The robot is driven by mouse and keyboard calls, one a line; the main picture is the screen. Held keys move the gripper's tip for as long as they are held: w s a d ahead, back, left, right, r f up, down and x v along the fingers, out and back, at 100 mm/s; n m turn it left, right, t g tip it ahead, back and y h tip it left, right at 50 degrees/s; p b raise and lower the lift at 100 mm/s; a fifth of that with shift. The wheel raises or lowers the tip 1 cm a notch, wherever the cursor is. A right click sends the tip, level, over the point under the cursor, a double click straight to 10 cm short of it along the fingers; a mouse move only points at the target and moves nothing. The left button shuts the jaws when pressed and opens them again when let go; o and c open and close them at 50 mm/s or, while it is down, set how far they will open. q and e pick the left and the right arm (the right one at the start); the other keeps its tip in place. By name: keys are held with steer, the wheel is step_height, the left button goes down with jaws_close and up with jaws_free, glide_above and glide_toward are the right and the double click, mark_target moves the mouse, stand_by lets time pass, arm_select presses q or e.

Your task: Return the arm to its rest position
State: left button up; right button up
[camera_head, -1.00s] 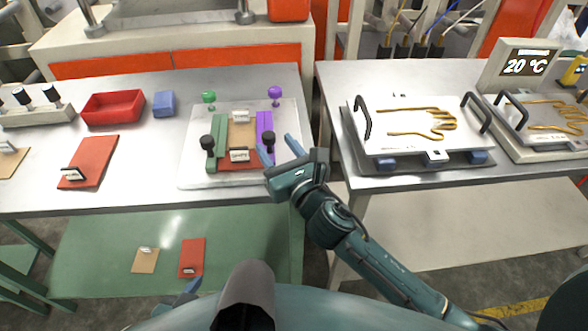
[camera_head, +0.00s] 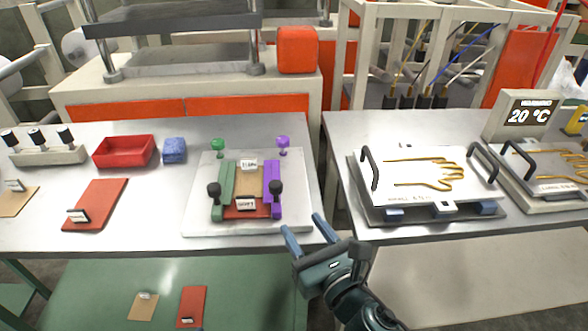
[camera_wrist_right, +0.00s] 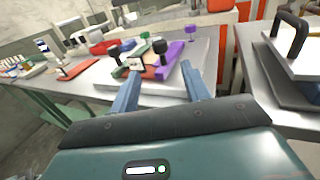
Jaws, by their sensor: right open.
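My right gripper (camera_head: 306,236) is open and empty. It is at the front right corner of the left metal table, clear of the white fixture plate (camera_head: 206,228). In the right wrist view its two blue fingers (camera_wrist_right: 160,92) are spread with nothing between them. The plate holds a green bar (camera_head: 228,180), a purple bar (camera_head: 267,176) and a brown and red stack (camera_head: 247,180) between them, with black, green and purple knobs around. My left gripper does not show in the head view.
A red tray (camera_head: 124,153), a blue block (camera_head: 174,150) and a red sheet (camera_head: 96,205) lie left of the plate. The right table bears a white plate with a gold hand outline (camera_head: 430,175) and black handles. A lower green shelf (camera_head: 90,285) holds two small sheets.

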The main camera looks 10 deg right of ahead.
arm_select(q)
steer(key=p, duration=0.2)
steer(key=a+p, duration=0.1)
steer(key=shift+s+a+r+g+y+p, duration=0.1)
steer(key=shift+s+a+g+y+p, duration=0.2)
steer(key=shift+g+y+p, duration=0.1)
arm_select(e)
steer(key=s+d+f+n+g+h, duration=0.1)
steer(key=s+f+n, duration=0.3)
steer(key=n, duration=0.7)
steer(key=s+d+f+n+g+h, duration=0.1)
steer(key=s+d+f+n+g, duration=0.2)
steer(key=n, duration=0.9)
steer(key=s+d+f+n+g+h, duration=0.1)
steer(key=s+d+f+n, duration=0.3)
steer(key=f+n, duration=0.4)
steer(key=s+n+g, duration=0.1)
steer(key=n, duration=0.2)
steer(key=shift+s+f+n, duration=0.25)
steer(key=shift+n, duration=0.15)
